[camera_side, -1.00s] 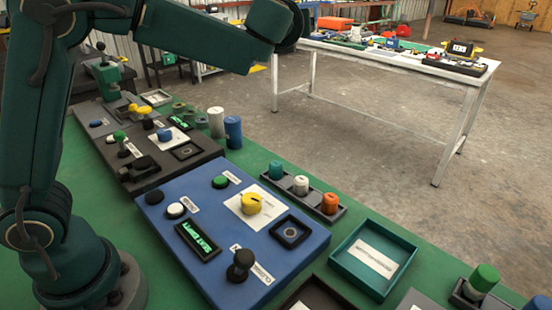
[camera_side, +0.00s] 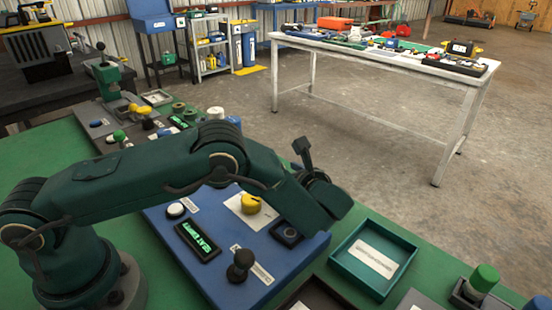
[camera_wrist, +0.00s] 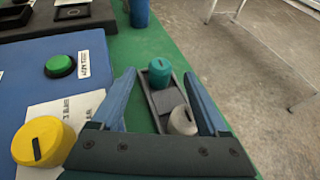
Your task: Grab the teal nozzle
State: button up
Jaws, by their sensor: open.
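The teal nozzle (camera_wrist: 159,72) stands upright in the far slot of a dark narrow rack (camera_wrist: 163,106), seen in the wrist view. A white nozzle (camera_wrist: 182,121) stands nearer in the same rack. My gripper (camera_wrist: 160,76) is open, and its two blue fingers appear on either side of the rack. The teal nozzle shows between the fingertips, and I see no finger touching it. In the side view my gripper (camera_side: 304,160) is over the rack area, and my arm hides the rack and its nozzles.
A teal tray (camera_side: 373,258) lies right of the panel. A blue cylinder (camera_wrist: 139,13) stands beyond the rack. A green-capped part (camera_side: 483,280) stands front right.

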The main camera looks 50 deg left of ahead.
jog(key=shift+x, duration=1.5)
grip_shut()
jog(key=shift+r, duration=0.1)
